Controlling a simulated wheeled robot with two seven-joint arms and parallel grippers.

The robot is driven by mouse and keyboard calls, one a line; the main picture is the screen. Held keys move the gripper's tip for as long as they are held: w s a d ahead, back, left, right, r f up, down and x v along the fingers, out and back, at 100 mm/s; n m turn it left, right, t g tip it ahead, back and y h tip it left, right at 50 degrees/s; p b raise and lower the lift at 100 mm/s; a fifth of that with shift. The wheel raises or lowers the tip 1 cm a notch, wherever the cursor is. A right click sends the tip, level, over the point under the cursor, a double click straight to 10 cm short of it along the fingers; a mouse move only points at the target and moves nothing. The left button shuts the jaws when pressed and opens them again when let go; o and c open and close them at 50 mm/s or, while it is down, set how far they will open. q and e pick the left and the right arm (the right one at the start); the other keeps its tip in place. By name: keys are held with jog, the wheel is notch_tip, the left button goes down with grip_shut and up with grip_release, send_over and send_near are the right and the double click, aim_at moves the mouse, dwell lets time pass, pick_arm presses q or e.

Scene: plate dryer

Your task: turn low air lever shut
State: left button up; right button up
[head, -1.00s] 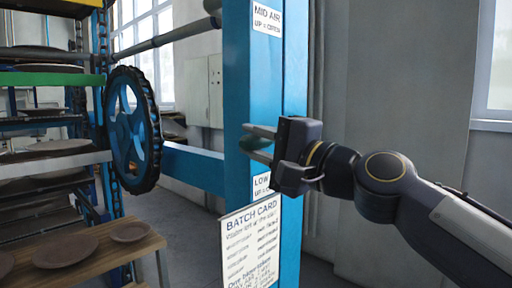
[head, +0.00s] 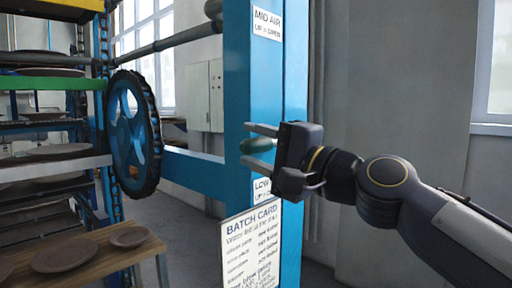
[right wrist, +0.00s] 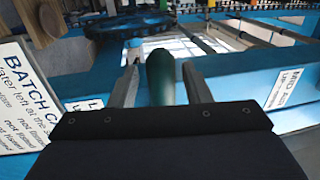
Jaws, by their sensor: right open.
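The low air lever's dark green handle (head: 257,146) sticks out from the blue post (head: 238,90), just above the partly hidden "LOW" label (head: 262,188). My right gripper (head: 261,148) is open, with one finger above the handle and one below it in the head view. In the right wrist view the green handle (right wrist: 160,78) lies between the two grey fingers of the gripper (right wrist: 158,82), with a small gap to each. The lever's pivot is hidden. My left gripper is not in view.
A batch card (head: 252,245) hangs low on the post, and a "MID AIR" label (head: 267,22) is high on it. A blue handwheel (head: 133,133) and racks of plates (head: 60,258) stand at the left.

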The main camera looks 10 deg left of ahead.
jog(key=b+v, duration=0.2)
jog(key=v, duration=0.5)
jog(key=shift+s+d, duration=0.2)
jog(key=shift+d, duration=0.05)
jog(key=shift+f, duration=0.15)
jog(key=s+d+f+n+g+h, duration=0.2)
jog(key=s+d+f+h, duration=0.3)
jog(key=f, duration=1)
jog(key=s+d+f+n+g+h, duration=0.1)
jog(key=s+d+f+g+h, duration=0.15)
jog(key=s+d+f, duration=0.9)
jog(key=s+d+f+n+g+h, duration=0.1)
jog(key=s+d+f+n+h, duration=0.3)
jog(key=f, duration=1.4)
notch_tip(320, 180, up, 23)
jog(key=w+a+m+p, duration=0.1)
jog(key=p, duration=2.2)
jog(key=shift+m+h+p, duration=0.3)
jog(key=shift+h+p, duration=0.05)
jog(key=shift+p, duration=0.05)
jog(key=shift+w+a+r+g, duration=0.1)
jog(key=shift+w+g, duration=0.05)
jog(key=shift+g, duration=0.1)
